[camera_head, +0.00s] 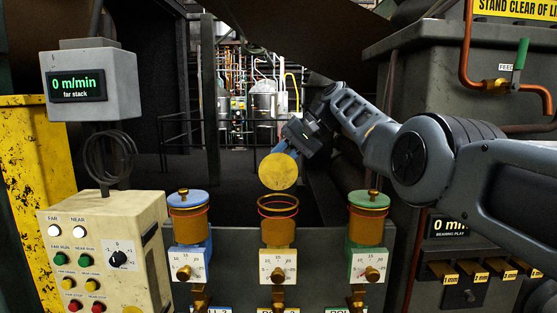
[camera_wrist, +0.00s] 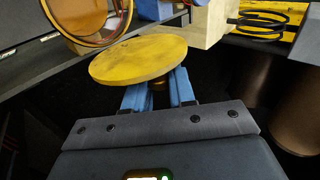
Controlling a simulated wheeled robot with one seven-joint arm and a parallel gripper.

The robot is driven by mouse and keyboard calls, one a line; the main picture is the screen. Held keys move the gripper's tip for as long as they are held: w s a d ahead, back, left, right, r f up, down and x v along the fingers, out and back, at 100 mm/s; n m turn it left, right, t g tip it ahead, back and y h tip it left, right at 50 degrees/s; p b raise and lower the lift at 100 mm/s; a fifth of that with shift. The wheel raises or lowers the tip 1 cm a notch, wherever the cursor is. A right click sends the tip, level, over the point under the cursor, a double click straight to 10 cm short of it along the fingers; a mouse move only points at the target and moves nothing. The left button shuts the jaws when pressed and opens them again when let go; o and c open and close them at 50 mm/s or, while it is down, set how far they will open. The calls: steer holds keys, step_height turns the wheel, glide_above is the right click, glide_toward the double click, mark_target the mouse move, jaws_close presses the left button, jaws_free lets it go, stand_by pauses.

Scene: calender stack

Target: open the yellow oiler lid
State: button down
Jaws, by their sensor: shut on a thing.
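The yellow oiler lid (camera_head: 278,171) is a round disc, seen tilted up above the middle oiler in the head view. It also shows in the wrist view (camera_wrist: 138,58), at the fingertips. My gripper (camera_head: 283,148) is shut on the lid, apparently by the small knob behind the disc; its blue fingers show in the wrist view (camera_wrist: 159,90). The middle oiler (camera_head: 278,206) has an open top with an amber body and a dial plate below. The lid is apart from its rim.
The blue-lidded oiler (camera_head: 189,199) stands to the left and the green-lidded oiler (camera_head: 369,199) to the right, both covered. A cream control box (camera_head: 108,245) with buttons is at the lower left. A grey machine with a copper pipe (camera_head: 466,55) stands at right.

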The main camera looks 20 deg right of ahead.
steer(key=c, duration=1.1)
jaws_free()
steer(key=shift+o, duration=0.2)
steer(key=b+v, duration=0.1)
steer(key=v, duration=0.6)
steer(key=shift+d+r+b, duration=0.25)
steer(key=shift+b, duration=0.05)
steer(key=shift+s, duration=0.1)
